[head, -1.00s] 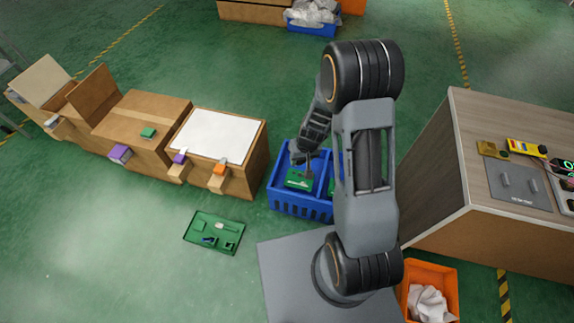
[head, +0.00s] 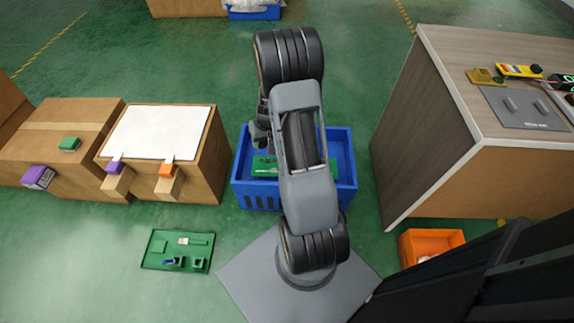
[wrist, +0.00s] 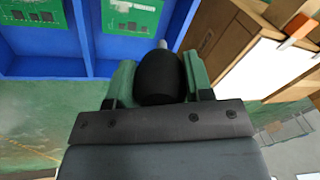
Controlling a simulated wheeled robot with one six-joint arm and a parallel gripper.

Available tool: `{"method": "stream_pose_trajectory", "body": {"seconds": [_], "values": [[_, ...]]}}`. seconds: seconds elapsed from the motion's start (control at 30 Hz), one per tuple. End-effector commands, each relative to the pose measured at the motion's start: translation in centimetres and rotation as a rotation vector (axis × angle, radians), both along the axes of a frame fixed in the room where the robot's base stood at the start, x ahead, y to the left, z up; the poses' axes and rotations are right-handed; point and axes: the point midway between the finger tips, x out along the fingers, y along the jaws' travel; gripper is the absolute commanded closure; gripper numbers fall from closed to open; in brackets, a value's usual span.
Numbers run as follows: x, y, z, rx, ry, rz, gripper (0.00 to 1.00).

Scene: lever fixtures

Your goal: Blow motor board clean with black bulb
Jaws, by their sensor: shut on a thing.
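My gripper (wrist: 160,82) is shut on a black bulb (wrist: 160,75), with a green finger pad on each side of it. The bulb's short grey nozzle points toward the blue crate in the wrist view. Two green boards lie in the crate's compartments: one (wrist: 132,14) near the nozzle, another (wrist: 32,10) beyond the divider. In the head view one green board (head: 264,167) shows in the crate's left part; my arm covers much of the rest. I cannot tell which board is the motor board. The nozzle appears apart from the boards.
The blue crate (head: 345,170) stands on the floor. A wooden box with a white top (head: 155,132) is close on its left. A green tray (head: 150,262) with small items lies front left. A workbench (head: 425,130) and an orange bin (head: 405,250) stand right.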

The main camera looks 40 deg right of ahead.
Motion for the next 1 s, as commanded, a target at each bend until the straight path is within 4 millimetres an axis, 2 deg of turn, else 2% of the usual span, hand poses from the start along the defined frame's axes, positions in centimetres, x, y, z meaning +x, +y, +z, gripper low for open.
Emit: {"method": "stream_pose_trajectory", "body": {"seconds": [0.03,0.2,0.3,0.6,0.77,1.0], "values": [[-0.3,-1.4,-3.4,0.003,0.0,-0.027,0.63],[-1.4,-5.0,-7.1,0.013,0.005,-0.091,0.63],[-2.0,-6.5,-8.6,0.017,0.007,-0.119,0.63],[-2.9,-8.7,-10.5,0.024,0.011,-0.159,0.63],[-2.9,-8.8,-11.1,0.024,0.011,-0.162,0.63],[-2.3,-8.6,-13.0,0.024,0.011,-0.161,0.63]]}}
